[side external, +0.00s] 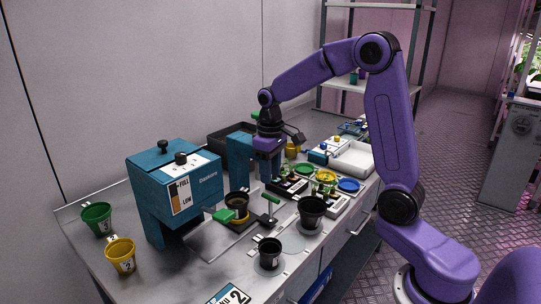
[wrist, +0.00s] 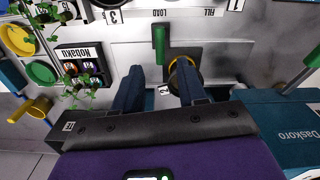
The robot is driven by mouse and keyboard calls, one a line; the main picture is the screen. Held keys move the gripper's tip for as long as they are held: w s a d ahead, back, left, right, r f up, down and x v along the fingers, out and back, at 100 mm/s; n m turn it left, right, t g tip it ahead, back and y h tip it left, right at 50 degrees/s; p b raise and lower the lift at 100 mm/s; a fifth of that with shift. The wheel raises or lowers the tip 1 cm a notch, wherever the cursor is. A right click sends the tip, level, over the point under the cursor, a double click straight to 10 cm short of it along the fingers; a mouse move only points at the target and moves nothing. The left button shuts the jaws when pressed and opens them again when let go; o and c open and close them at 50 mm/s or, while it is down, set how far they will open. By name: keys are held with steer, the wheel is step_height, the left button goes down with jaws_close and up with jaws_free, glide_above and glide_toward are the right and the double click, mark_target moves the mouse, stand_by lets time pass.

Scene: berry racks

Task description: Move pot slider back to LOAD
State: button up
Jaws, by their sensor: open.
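The pot slider is a dark plate (wrist: 180,52) with an upright green handle (wrist: 159,45); the handle also shows in the side view (side external: 270,207). A dark pot (side external: 237,202) stands on the slider beside the handle. In the wrist view, the pot (wrist: 174,74) is partly hidden by a finger. The LOAD (wrist: 158,13) and FILL (wrist: 208,13) labels appear upside down there, with the handle roughly level with LOAD. My gripper (wrist: 160,80) is open and empty, above and short of the handle; it also shows in the side view (side external: 266,168).
The blue Daskoro dispenser (side external: 172,195) stands left, with another green handle (side external: 224,215) near the slider. Black pots (side external: 312,212) (side external: 270,252) stand in front. Several small plants in a Nobaku tray (wrist: 80,62) and coloured dishes (side external: 348,185) lie to the side.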

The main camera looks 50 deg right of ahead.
steer(key=shift+r, duration=2.3)
steer(key=shift+a, duration=0.1)
steer(key=s+a+n, duration=0.3)
steer(key=s+a, duration=0.3)
steer(key=a, duration=0.1)
steer(key=s+a+f+n, duration=0.1)
steer(key=s+n, duration=0.3)
steer(key=s, duration=0.7)
steer(key=s+a+f+n, duration=0.2)
steer(key=s+f+n, duration=0.1)
steer(key=s, duration=0.9)
steer(key=shift+s+f+n, duration=0.15)
steer(key=shift+f+n, duration=0.2)
steer(key=shift+n, duration=0.05)
